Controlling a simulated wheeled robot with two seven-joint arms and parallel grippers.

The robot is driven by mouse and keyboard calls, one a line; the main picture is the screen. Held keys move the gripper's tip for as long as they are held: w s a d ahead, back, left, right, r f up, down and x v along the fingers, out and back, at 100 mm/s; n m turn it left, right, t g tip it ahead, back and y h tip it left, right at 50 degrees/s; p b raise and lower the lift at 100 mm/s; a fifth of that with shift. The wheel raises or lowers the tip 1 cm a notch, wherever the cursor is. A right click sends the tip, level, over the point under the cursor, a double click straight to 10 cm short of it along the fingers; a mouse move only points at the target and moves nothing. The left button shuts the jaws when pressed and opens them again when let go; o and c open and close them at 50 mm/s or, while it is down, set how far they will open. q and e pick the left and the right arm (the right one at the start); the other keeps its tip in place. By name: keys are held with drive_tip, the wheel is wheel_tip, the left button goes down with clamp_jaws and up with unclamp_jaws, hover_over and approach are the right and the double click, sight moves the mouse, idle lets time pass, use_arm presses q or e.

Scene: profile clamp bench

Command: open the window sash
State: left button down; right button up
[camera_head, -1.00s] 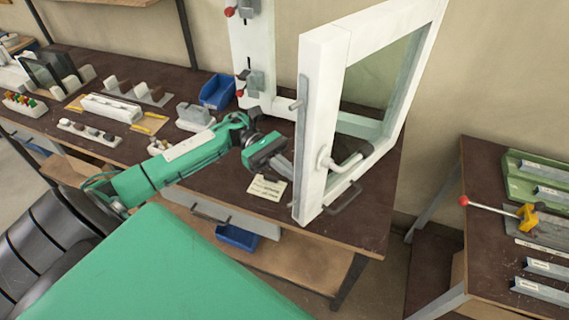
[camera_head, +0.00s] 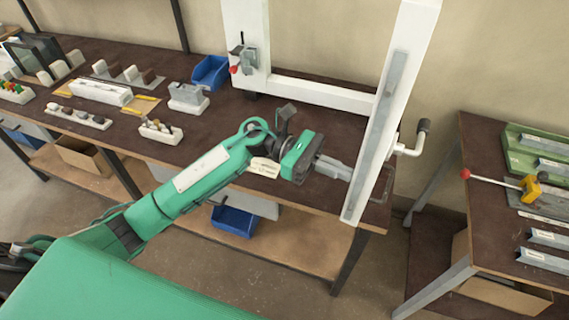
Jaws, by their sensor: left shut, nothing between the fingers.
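The white window sash (camera_head: 412,65) stands swung out from its frame toward me, seen nearly edge-on with a grey metal strip along its edge. Its grey lever handle (camera_head: 415,140) sticks out on the right side. The fixed white frame (camera_head: 320,94) stands behind on the bench, with an open gap left of the sash. My left gripper (camera_head: 345,172) is shut and empty, its fingers at the left side of the sash's lower part. I cannot tell whether they touch it. My right gripper is not in view.
The dark bench (camera_head: 215,125) carries a blue bin (camera_head: 210,73), white blocks and small fixtures at the left. Another blue bin (camera_head: 234,221) sits under the bench. A second table (camera_head: 485,215) with metal profiles and a yellow clamp (camera_head: 530,188) stands at the right.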

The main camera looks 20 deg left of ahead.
use_arm(q)
drive_tip(key=s+d+b, duration=0.1)
drive_tip(key=d+b, duration=0.1)
drive_tip(key=d, duration=0.8)
